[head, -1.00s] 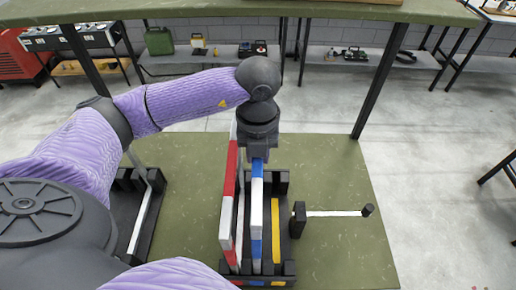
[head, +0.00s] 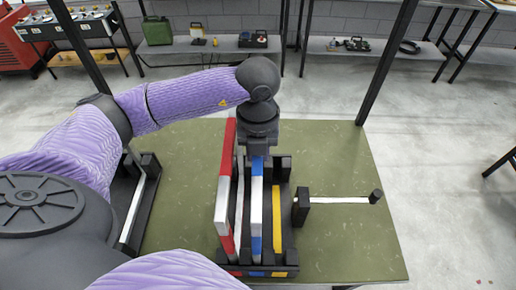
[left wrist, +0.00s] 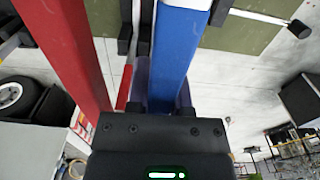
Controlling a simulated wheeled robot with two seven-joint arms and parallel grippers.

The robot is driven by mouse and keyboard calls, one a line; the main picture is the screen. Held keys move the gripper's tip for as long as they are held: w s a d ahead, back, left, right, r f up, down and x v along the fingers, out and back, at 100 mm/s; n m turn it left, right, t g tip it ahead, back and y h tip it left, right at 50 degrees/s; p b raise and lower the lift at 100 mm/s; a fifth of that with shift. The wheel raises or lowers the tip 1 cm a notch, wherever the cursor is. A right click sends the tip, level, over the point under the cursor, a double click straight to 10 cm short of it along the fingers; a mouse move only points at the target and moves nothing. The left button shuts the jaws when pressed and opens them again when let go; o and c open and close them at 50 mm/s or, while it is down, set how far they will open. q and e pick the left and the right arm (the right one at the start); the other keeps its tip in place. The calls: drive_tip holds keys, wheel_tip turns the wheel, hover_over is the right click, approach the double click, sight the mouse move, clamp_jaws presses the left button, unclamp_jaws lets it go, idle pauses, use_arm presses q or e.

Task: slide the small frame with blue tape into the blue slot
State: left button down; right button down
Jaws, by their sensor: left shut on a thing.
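The small frame with blue tape (head: 256,208) stands upright, white in the middle with blue at both ends. My left gripper (head: 258,150) is shut on its far blue end, which also shows in the left wrist view (left wrist: 182,45). The frame is over the black rack (head: 290,258), lined up with the blue mark (head: 256,273) on the rack's front. I cannot tell how deep its lower edge sits in the slot. A larger frame with red tape (head: 222,198) stands just left of it; the yellow slot strip (head: 277,215) is to the right. My right gripper is out of view.
The rack is on a green table (head: 340,225). A black stand with a white rod (head: 340,200) is right of the rack. Another black holder (head: 148,205) is at left. Workbenches and a red cabinet (head: 12,45) are behind.

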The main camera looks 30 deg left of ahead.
use_arm(q)
drive_tip(key=shift+f, duration=0.2)
drive_tip(key=shift+c, duration=2.2)
unclamp_jaws()
